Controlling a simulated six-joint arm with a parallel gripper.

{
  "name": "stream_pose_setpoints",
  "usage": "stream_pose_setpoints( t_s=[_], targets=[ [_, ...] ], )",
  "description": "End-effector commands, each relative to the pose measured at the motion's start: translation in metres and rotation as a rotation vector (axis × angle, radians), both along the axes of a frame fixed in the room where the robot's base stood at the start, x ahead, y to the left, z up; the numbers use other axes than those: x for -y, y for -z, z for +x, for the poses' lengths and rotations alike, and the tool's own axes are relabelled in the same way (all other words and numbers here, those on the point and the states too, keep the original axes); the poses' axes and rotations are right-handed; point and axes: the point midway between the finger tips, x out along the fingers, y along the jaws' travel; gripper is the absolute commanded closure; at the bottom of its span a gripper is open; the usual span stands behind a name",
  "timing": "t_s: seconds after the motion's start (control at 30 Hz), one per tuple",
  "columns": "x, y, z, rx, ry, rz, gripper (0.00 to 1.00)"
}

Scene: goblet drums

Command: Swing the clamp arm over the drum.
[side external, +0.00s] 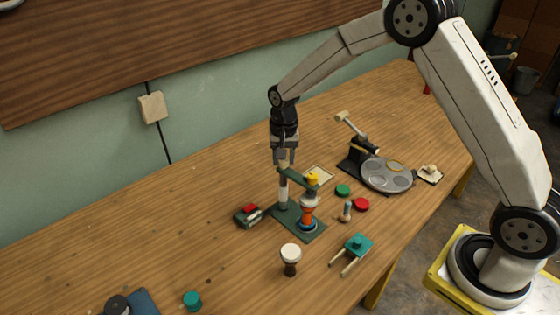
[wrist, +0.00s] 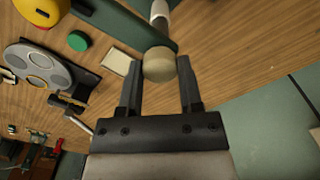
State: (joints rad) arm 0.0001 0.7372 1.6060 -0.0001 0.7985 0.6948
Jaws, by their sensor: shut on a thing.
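The green clamp arm (side external: 297,180) sits on a pale post (side external: 283,194) that rises from a green base plate (side external: 289,221). Its yellow end piece (side external: 312,179) appears above the orange drum (side external: 308,214), which stands upright on the plate; I cannot tell whether they touch. In the wrist view the clamp arm (wrist: 125,22) crosses the top, with the yellow piece (wrist: 40,10) at upper left and a tan wooden knob (wrist: 159,65) at its near end. My gripper (side external: 284,161) points down, its fingers either side of this knob, shut on it. The drum is hidden in the wrist view.
A loose goblet drum (side external: 290,254) stands in front of the plate. A grey round tray (side external: 386,174) is farther right. A red-and-dark block (side external: 248,215) sits left of the post.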

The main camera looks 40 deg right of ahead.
Motion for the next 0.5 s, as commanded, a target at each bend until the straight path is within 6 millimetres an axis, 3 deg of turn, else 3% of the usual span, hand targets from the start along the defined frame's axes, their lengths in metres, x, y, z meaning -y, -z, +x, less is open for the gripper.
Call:
stream_pose_setpoints(
  t_s=[0.5],
  targets=[
    [-0.0002,-0.0008,0.0003,0.001,0.109,0.001,1.00]
  ],
)
